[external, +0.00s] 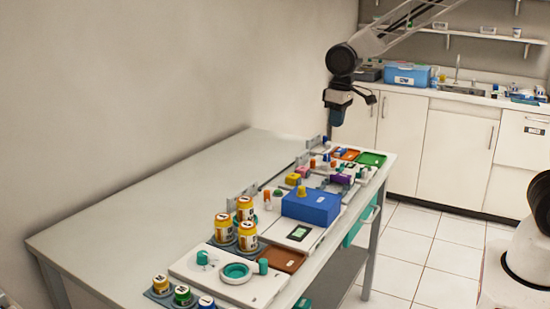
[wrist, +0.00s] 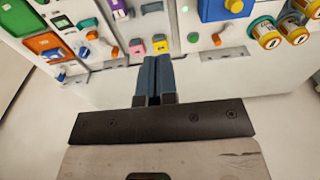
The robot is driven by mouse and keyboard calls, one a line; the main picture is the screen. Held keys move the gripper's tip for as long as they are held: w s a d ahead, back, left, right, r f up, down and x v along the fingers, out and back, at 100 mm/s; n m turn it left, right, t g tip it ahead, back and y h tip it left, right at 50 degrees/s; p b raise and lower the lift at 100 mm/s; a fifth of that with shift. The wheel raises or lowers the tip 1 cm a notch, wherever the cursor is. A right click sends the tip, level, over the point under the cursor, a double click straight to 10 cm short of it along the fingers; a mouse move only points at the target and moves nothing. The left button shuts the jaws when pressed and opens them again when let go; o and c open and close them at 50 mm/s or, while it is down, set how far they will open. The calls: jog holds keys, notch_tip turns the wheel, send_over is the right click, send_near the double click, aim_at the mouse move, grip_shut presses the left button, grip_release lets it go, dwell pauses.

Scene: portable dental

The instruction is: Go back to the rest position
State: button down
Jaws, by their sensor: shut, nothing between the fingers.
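My gripper (external: 337,116) hangs in the air above the far end of the table (external: 130,205), pointing down. In the wrist view my gripper (wrist: 154,60) shows its two dark blue fingers pressed together, with nothing between them. The fingertips appear in front of the row of small items and are apart from them as far as I can tell. My arm reaches in from the upper right in the external view.
On the table are a blue box (external: 311,206), yellow-capped jars (external: 247,236), a green tray (external: 371,159) and several small coloured pieces. The table's left half is clear. A wall stands behind it. White cabinets (external: 453,155) with a blue bin (external: 407,75) are at the back.

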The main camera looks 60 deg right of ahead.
jog(key=s+d+r, duration=0.2)
jog(key=s, duration=1)
jog(key=s+d+r+t, duration=0.1)
jog(key=s+d+r, duration=0.1)
jog(key=s, duration=1)
jog(key=s+d+r, duration=0.2)
jog(key=s+d, duration=0.2)
jog(key=s, duration=0.8)
jog(key=shift+r+t, duration=0.15)
jog(key=shift+t, duration=0.25)
jog(key=c, duration=1.8)
grip_release()
